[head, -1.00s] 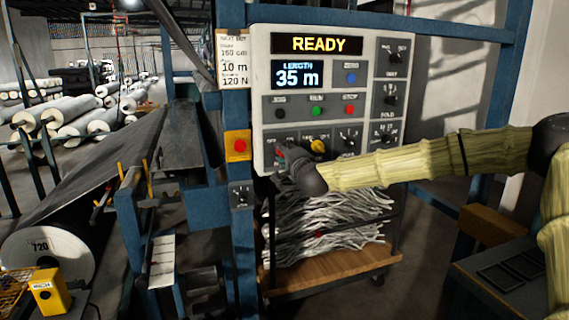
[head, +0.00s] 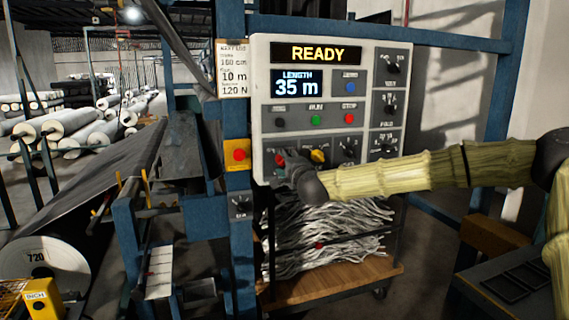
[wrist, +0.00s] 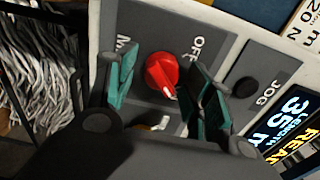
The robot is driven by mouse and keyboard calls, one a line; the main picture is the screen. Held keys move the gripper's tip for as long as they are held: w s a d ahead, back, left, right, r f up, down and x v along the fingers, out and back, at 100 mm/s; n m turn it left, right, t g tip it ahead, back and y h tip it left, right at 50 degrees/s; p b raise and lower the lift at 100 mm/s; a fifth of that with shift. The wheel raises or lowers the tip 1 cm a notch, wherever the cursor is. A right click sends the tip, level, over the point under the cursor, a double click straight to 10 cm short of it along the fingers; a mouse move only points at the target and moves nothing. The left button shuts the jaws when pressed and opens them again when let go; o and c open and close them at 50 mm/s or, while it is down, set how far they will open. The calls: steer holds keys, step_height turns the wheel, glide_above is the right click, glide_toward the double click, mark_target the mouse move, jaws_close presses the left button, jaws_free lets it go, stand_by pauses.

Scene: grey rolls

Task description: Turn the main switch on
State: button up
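The main switch is a red rotary knob (wrist: 161,72) with a white pointer mark, on a dark grey plate of the control panel (head: 259,100). In the wrist view the mark points toward the lower right; the word OFF stands above right of the knob. A pale mark below it is partly hidden. My gripper (wrist: 165,88) is open, its teal-padded fingers on either side of the knob with gaps visible. In the head view my gripper (head: 291,164) is at the panel's lower left and covers most of the switch. The display (head: 315,54) reads READY.
A yellow knob (head: 317,156) is close to the right of my gripper. JOG, RUN and STOP buttons (head: 316,119) sit above. A red button on a yellow box (head: 238,155) is at left. A cart of pale strands (head: 325,235) stands below.

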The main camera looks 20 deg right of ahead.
steer(key=shift+s+a, duration=0.1)
steer(key=s, duration=1.1)
steer(key=shift+s+d, duration=0.25)
steer(key=shift+s, duration=0.15)
steer(key=shift+f, duration=0.1)
